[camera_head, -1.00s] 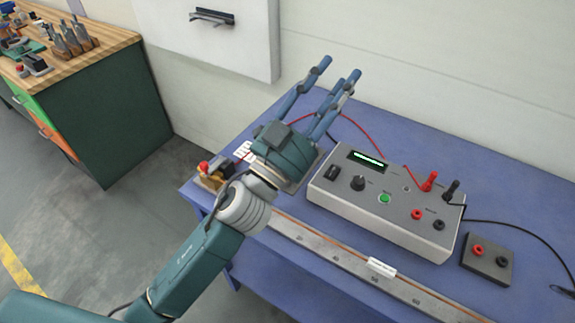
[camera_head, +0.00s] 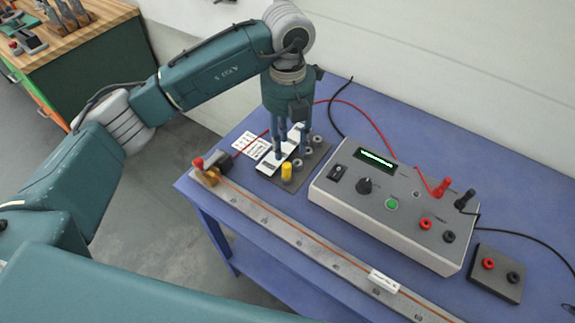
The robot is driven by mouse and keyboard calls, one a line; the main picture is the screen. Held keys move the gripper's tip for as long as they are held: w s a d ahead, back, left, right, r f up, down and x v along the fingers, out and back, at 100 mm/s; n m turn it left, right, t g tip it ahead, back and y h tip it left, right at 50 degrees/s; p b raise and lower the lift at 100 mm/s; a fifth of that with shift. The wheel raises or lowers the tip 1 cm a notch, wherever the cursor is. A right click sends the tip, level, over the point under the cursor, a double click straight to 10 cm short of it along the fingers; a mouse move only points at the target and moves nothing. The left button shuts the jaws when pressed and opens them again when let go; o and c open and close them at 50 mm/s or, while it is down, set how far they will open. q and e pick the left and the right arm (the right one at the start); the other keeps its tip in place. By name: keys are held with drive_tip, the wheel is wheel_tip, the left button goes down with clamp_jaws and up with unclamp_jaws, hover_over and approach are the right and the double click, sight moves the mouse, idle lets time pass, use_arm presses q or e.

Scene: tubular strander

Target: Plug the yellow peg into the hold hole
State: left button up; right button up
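The yellow peg (camera_head: 286,170) stands upright at the near end of a small dark plate (camera_head: 292,184) on the blue bench. Several grey round sockets (camera_head: 308,151) run in a row behind it along the plate's right side. A white label strip lies on the plate, and its print is too small to read, so I cannot tell which socket is the hold hole. My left gripper (camera_head: 290,150) points down over the plate, just behind the yellow peg and apart from it. Its fingers look spread, with nothing seen between them. My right gripper is out of view.
A grey meter box (camera_head: 390,215) with red and black plugs stands right of the plate. A long metal rail (camera_head: 300,243) runs along the bench's front, with a red-knobbed clamp (camera_head: 207,168) at its left end. A small two-socket box (camera_head: 497,272) sits at right. Cables cross behind.

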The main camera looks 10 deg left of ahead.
sight(286, 165)
use_arm(q)
wheel_tip(286, 165, down, 5)
drive_tip(key=shift+s+a+r+p, duration=0.1)
drive_tip(key=shift+r+p, duration=0.05)
drive_tip(key=shift+p, duration=0.6)
wheel_tip(286, 165, down, 5)
drive_tip(key=p, duration=0.3)
drive_tip(key=shift+a+r, duration=0.15)
drive_tip(key=shift+f, duration=0.45)
clamp_jaws()
